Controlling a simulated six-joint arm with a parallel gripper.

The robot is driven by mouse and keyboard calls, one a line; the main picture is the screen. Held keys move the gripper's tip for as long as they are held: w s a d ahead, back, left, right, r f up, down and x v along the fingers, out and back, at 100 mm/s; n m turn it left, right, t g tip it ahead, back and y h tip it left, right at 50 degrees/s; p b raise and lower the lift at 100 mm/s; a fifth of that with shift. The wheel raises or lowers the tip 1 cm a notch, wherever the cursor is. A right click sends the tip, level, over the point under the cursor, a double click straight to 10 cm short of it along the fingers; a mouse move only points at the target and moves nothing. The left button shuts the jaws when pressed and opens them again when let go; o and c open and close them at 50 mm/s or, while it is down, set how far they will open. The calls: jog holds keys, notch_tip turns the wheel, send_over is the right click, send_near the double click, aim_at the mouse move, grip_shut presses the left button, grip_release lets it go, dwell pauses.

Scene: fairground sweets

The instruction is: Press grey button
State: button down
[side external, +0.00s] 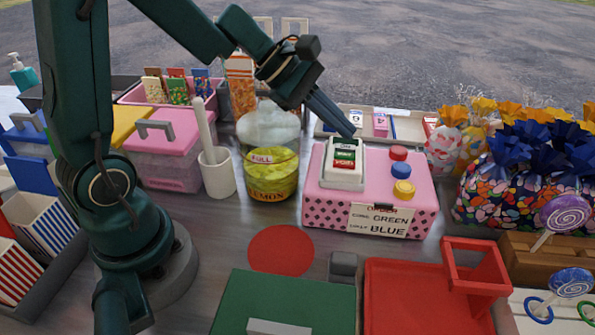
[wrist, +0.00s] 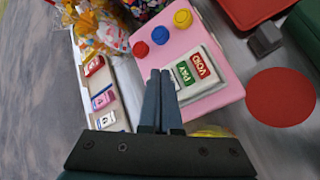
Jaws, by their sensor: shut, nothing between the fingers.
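A pale keypad (side external: 343,178) sits tilted on a pink box (side external: 408,222). It carries a red VOID key (wrist: 201,66) and a green PAY key (wrist: 186,74). I cannot make out a grey button clearly; the keypad's part behind my fingers is hidden in the wrist view. Red (side external: 398,153), blue (side external: 401,170) and yellow (side external: 404,189) round buttons stand in a row to the right of the keypad. My gripper (side external: 349,131) is shut and empty, its tips just above the keypad's far end. I cannot tell whether they touch it. The fingers also show in the wrist view (wrist: 160,73).
A grey block (side external: 343,264) stands on the table beside a red disc (side external: 281,249). A lemon jar (side external: 271,178) and a white mortar-like cup (side external: 218,179) stand left of the pink box. Wrapped sweets (side external: 520,200) stand to its right. A pale tray (side external: 410,127) lies behind.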

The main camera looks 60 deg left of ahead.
aim_at(338, 145)
jog(key=shift+f, duration=0.1)
jog(key=shift+f, duration=0.35)
jog(key=shift+f, duration=0.35)
dwell(0.6)
jog(key=shift+r, duration=0.8)
jog(key=shift+r, duration=2.5)
jog(key=shift+d, duration=0.1)
